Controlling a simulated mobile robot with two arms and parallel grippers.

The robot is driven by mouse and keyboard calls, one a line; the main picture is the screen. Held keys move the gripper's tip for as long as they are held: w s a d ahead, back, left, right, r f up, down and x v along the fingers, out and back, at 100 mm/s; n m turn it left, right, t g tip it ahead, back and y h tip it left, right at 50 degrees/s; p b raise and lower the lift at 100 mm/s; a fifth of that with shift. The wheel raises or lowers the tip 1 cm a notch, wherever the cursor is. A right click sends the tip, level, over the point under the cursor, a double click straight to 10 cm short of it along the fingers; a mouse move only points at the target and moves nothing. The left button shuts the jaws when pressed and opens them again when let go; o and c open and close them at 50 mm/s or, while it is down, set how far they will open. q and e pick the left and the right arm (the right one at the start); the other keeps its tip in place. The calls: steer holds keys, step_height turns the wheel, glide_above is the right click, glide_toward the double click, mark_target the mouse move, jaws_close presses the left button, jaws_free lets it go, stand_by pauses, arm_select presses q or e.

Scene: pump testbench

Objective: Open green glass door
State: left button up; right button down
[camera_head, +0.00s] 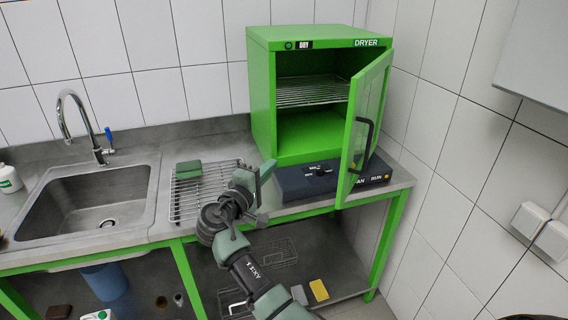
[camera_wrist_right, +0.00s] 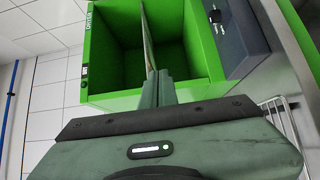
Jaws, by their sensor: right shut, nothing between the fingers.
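The green dryer (camera_head: 262,100) stands on the counter at the back right. Its green-framed glass door (camera_head: 369,95) is swung open, standing out from the right side of the cabinet. A black handle (camera_head: 363,143) is on the door's face. My right gripper (camera_head: 266,168) is shut and empty, in front of the dryer's lower left front, to the left of the door and apart from the handle. In the wrist view my right gripper's fingers (camera_wrist_right: 160,86) are together, pointing toward the open dryer interior (camera_wrist_right: 184,60). My left gripper is not in view.
A dark control box (camera_head: 300,181) sits under the dryer's front. A wire rack (camera_head: 190,205) with a green sponge (camera_head: 188,170) lies left of my gripper. A sink (camera_head: 90,200) is further left. A tiled wall (camera_head: 440,150) is close on the right.

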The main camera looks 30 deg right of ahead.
steer(key=w+d+p, duration=0.1)
steer(key=d+p, duration=0.5)
steer(key=d, duration=0.3)
steer(key=shift+w+f, duration=0.15)
stand_by(0.4)
